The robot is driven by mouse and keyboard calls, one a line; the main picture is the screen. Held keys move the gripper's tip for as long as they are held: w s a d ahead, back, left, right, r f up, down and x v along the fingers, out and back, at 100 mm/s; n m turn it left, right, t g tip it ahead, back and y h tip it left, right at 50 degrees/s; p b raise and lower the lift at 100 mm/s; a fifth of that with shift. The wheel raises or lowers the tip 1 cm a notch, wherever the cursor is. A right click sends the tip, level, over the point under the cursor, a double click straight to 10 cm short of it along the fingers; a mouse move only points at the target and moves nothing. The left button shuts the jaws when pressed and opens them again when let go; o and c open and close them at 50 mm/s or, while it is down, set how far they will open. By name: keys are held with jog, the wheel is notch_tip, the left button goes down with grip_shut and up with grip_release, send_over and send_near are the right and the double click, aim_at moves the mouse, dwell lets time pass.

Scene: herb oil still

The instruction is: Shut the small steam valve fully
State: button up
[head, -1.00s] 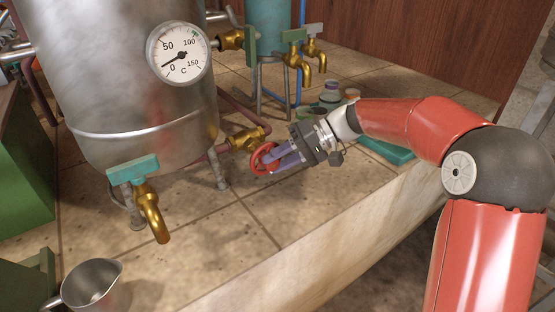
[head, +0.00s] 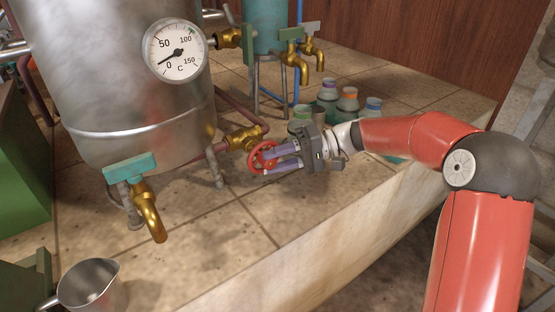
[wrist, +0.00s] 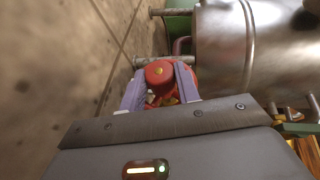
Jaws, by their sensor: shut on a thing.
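The small steam valve is a red handwheel (head: 262,156) on a brass body (head: 243,139), joined to a reddish pipe beside the steel still. My gripper (head: 272,160) reaches in from the right, and its two purple fingers are shut on the red wheel. In the wrist view the red wheel (wrist: 159,74) sits between the fingertips (wrist: 160,84). The fingers hide part of its rim. How far the valve is turned cannot be told.
The steel still (head: 120,75) with its dial gauge (head: 176,50) stands left. A teal-handled brass tap (head: 148,205) is in front, a metal jug (head: 90,286) at lower left. Several small bottles (head: 347,98) stand behind my gripper. The tiled counter front is clear.

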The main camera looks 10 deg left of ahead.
jog(key=o, duration=1)
jog(key=shift+c, duration=0.2)
jog(key=v, duration=0.7)
jog(key=shift+w+d, duration=0.25)
jog(key=shift+d, duration=0.05)
jog(key=shift+r, duration=0.1)
